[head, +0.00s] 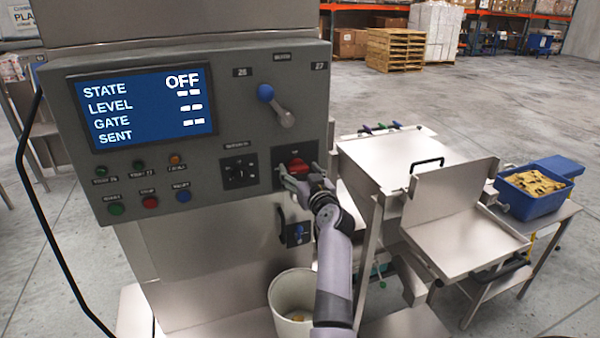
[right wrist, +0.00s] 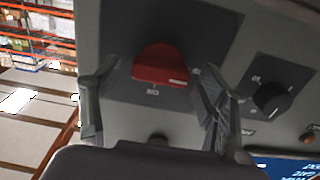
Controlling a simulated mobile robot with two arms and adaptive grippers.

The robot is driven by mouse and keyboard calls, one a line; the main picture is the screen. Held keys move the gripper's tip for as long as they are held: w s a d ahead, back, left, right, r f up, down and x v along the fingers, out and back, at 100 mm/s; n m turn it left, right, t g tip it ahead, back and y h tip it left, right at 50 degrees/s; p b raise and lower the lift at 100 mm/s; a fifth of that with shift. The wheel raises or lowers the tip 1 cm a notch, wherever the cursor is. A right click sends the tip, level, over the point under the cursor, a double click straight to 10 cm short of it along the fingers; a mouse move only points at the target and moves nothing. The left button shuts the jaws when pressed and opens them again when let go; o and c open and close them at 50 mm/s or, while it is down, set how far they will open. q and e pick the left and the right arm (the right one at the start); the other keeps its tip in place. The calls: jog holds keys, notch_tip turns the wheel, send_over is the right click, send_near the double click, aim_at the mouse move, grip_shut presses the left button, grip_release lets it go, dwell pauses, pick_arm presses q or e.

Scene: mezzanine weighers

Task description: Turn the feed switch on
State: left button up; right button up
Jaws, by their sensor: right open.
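The grey control panel (head: 225,120) has a blue screen (head: 142,107) that reads STATE OFF. A red switch knob (head: 295,166) sits on a dark plate at the panel's lower right; its label is too small to read. My right gripper (head: 290,180) is open at this knob, partly covering it in the head view. In the right wrist view the red knob (right wrist: 160,65) lies between and beyond the two spread fingers (right wrist: 153,105). Contact cannot be told. My left gripper is not in view.
A black rotary knob (head: 239,173) is left of the red one, and a blue-tipped lever (head: 274,103) is above. Small coloured buttons (head: 150,202) line the lower left. A white bucket (head: 285,287) stands below; a steel hopper (head: 455,220) and blue crate (head: 545,206) are at right.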

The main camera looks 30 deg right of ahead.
jog(key=shift+c, duration=0.5)
jog(key=c, duration=1.1)
